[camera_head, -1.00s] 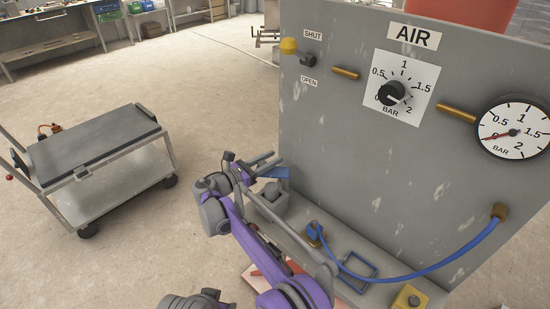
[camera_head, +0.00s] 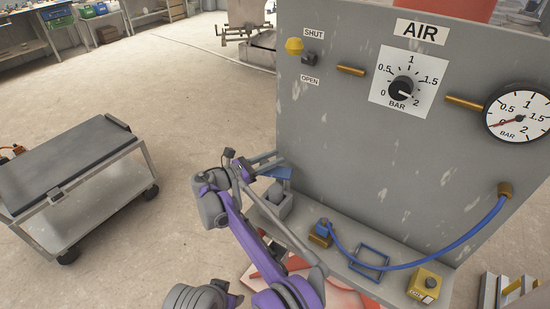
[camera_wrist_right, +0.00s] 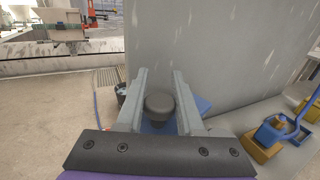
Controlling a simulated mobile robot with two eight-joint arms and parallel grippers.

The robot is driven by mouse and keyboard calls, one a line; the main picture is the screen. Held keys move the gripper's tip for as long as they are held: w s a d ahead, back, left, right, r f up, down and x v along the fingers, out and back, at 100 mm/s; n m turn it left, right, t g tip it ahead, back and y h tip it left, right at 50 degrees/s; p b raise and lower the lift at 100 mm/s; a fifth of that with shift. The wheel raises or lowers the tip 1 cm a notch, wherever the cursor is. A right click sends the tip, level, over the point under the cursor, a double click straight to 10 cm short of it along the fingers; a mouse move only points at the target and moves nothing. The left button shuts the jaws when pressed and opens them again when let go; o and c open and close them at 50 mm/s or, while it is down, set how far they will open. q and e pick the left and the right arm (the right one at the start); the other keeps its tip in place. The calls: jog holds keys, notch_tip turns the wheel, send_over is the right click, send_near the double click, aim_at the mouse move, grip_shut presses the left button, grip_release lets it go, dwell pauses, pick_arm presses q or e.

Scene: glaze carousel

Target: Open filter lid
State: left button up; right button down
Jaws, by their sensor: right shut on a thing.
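In the head view my right gripper (camera_head: 270,163) is at the panel's left edge, above a small grey box (camera_head: 279,203) on the ledge. A blue plate (camera_head: 278,173), which looks like the filter lid, is raised and tilted over this box, at the fingertips. In the right wrist view the right gripper (camera_wrist_right: 160,95) has its two fingers on either side of a dark grey round knob (camera_wrist_right: 160,107). Part of the blue plate (camera_wrist_right: 203,105) shows behind the fingers. The exact contact on the knob is hard to see. My left gripper is not in view.
The grey panel (camera_head: 345,135) carries a yellow-ended lever (camera_head: 294,46), a dial (camera_head: 401,88) and a gauge (camera_head: 518,115). A blue hose (camera_head: 425,262) runs to a fitting on the ledge. A yellow button box (camera_head: 428,286) is at right. A cart (camera_head: 75,165) stands left; the floor between is clear.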

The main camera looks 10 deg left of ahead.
dwell(0.5)
jog(key=c, duration=0.5)
grip_release()
jog(key=shift+c, duration=0.2)
